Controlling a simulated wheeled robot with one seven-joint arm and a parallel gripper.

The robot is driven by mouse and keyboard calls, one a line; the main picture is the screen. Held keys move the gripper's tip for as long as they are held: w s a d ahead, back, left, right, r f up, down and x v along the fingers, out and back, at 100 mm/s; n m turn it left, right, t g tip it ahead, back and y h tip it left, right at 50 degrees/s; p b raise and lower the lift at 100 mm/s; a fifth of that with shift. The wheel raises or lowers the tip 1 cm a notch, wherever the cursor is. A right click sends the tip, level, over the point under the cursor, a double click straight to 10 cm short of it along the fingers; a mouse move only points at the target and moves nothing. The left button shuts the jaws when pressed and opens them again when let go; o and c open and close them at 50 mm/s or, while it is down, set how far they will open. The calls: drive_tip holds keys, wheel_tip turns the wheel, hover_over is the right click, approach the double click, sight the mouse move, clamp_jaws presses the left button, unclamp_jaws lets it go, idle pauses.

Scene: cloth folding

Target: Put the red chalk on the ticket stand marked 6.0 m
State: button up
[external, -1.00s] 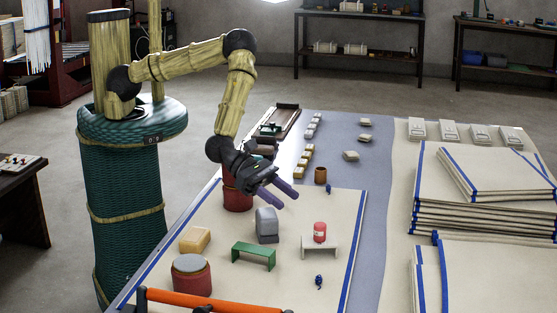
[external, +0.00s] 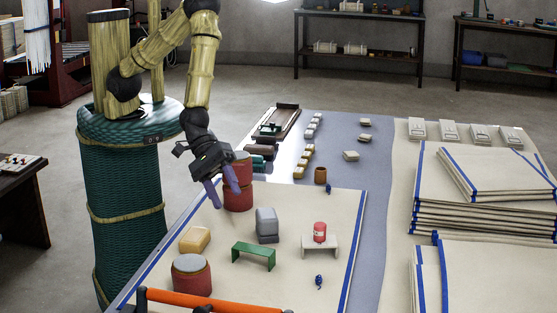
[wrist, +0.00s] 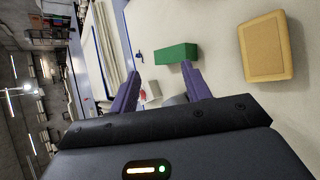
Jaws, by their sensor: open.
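A small red cylinder with a pale band (external: 320,229), which may be the red chalk, sits upright on a small white stand (external: 333,243) on the right of the cream cloth. A green stand (external: 254,256) is left of it; it also shows in the wrist view (wrist: 177,53). No 6.0 m mark is readable on either stand. My gripper (external: 222,197) is open and empty, above the cloth's left side in front of a large red cylinder and well apart from both stands. In the wrist view, the red and white thing (wrist: 151,91) is partly hidden between my purple fingers.
A yellow block (external: 195,239), a grey block (external: 267,224) and a grey-topped red drum (external: 191,275) stand on the cloth. The large red cylinder (external: 238,187) is behind my fingers. An orange bar (external: 215,302) crosses the front. Stacked panels (external: 485,190) lie right.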

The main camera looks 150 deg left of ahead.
drive_tip(key=s+d+r+m+g, duration=0.2)
drive_tip(key=s+r+m, duration=0.1)
drive_tip(key=s+m, duration=0.5)
drive_tip(key=s+d+r+m+g, duration=0.2)
drive_tip(key=s+r+m+g, duration=0.1)
drive_tip(key=s+m, duration=0.5)
drive_tip(key=s+d+r+m+g, duration=0.2)
drive_tip(key=s+r+m, duration=0.2)
drive_tip(key=s+m, duration=0.4)
drive_tip(key=shift+s+d+r+g, duration=0.3)
drive_tip(key=shift+s+r, duration=0.1)
drive_tip(key=shift+s, duration=0.65)
